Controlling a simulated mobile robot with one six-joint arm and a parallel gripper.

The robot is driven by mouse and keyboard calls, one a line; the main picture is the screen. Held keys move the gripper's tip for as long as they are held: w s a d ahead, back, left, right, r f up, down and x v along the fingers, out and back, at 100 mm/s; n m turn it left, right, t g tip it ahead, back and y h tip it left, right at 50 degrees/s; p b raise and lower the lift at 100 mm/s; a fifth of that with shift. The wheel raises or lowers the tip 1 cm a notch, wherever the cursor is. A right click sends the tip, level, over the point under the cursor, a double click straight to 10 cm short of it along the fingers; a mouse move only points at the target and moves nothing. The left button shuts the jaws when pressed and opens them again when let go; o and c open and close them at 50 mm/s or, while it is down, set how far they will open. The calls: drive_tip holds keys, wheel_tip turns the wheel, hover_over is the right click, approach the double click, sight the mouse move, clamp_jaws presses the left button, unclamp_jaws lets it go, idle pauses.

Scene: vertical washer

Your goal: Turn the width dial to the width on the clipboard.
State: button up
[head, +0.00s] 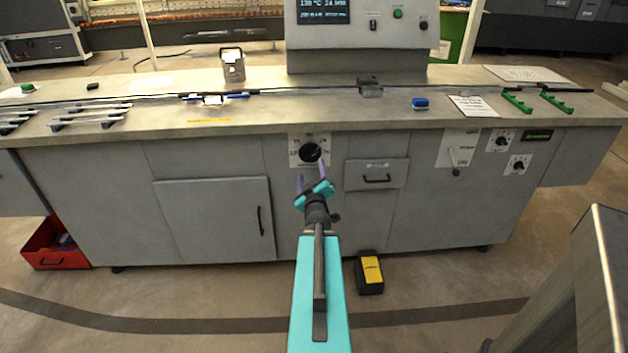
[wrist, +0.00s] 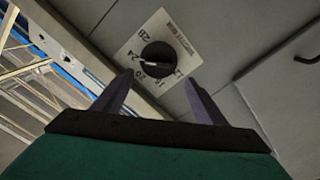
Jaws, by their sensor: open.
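The width dial is a black round knob (head: 310,152) on a white numbered plate (head: 295,160) on the front of the grey machine. In the wrist view the knob (wrist: 156,60) sits on its plate (wrist: 182,36), with 20, 24 and 28 legible and a light pointer line across it. My gripper (head: 311,170) is open and empty just in front of and below the dial. In the wrist view its two fingers (wrist: 158,88) point toward the knob, apart from it. A clipboard with a white sheet (head: 473,106) lies on the counter at right; its writing is too small to read.
A drawer with a black handle (head: 376,174) is right of the dial, and a cabinet door (head: 215,220) is left. More dials (head: 502,140) and a lever panel (head: 458,148) are further right. A yellow-black pedal (head: 371,272) stands on the floor below.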

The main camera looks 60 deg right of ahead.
drive_tip(key=shift+s+a+r+p, duration=0.2)
drive_tip(key=shift+s+a+p, duration=0.2)
drive_tip(key=shift+p, duration=1.35)
drive_tip(key=p+v, duration=0.5)
drive_tip(key=p, duration=0.2)
drive_tip(key=shift+s+p, duration=0.2)
drive_tip(key=shift+p, duration=0.1)
drive_tip(key=shift+a+f, duration=0.15)
